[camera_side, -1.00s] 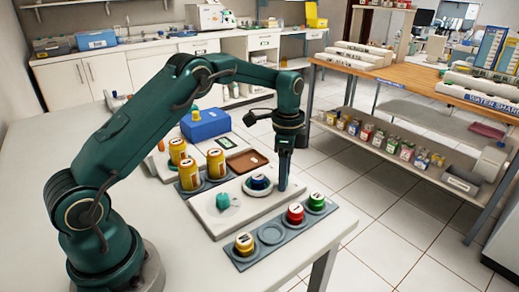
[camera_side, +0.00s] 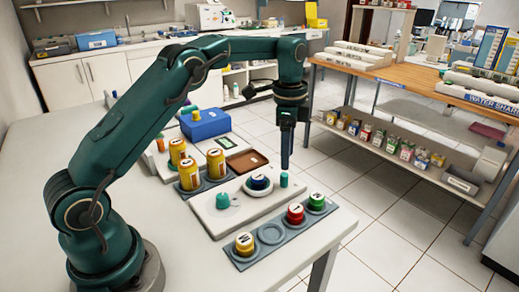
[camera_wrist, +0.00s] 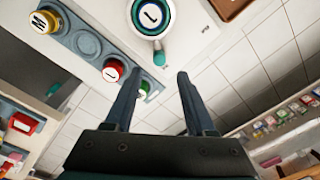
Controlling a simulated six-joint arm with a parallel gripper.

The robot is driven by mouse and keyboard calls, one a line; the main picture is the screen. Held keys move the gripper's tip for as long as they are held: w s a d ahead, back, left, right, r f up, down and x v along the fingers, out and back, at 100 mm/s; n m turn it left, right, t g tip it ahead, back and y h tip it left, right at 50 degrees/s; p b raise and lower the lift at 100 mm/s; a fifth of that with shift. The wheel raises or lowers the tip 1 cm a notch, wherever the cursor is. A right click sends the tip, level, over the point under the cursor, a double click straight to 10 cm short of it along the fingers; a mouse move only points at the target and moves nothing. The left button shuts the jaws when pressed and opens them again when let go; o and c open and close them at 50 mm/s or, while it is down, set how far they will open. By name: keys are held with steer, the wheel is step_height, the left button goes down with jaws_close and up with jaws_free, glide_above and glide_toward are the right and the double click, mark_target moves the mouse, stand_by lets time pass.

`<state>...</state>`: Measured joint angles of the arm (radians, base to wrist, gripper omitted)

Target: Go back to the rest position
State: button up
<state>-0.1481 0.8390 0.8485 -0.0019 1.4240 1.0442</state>
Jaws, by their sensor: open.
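My gripper (camera_side: 286,165) is open and empty above the right end of the pale board (camera_side: 218,222). In the wrist view its two fingers stand apart, with my gripper (camera_wrist: 157,76) holding nothing between them. A small teal cylinder (camera_side: 284,180) stands upright on the board below the fingertips, apart from them. It also shows in the wrist view (camera_wrist: 159,58), beyond the gap between the fingers.
A grey rack at the front holds yellow (camera_side: 244,243), red (camera_side: 295,213) and green (camera_side: 317,201) capped jars, with one empty seat (camera_side: 271,233). Yellow jars (camera_side: 189,175), a brown tray (camera_side: 246,161) and a blue box (camera_side: 205,124) stand behind. The air around the gripper is clear.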

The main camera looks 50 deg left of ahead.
steer(key=s+d+r+n+t, duration=0.2)
steer(key=s+d+r+t, duration=0.2)
steer(key=s+r, duration=0.85)
steer(key=s+d+f+n+t, duration=0.1)
steer(key=s+f+n, duration=0.5)
steer(key=s+n, duration=0.2)
steer(key=shift+s+d+f, duration=0.2)
steer(key=shift+s+d, duration=0.1)
steer(key=shift+s, duration=0.9)
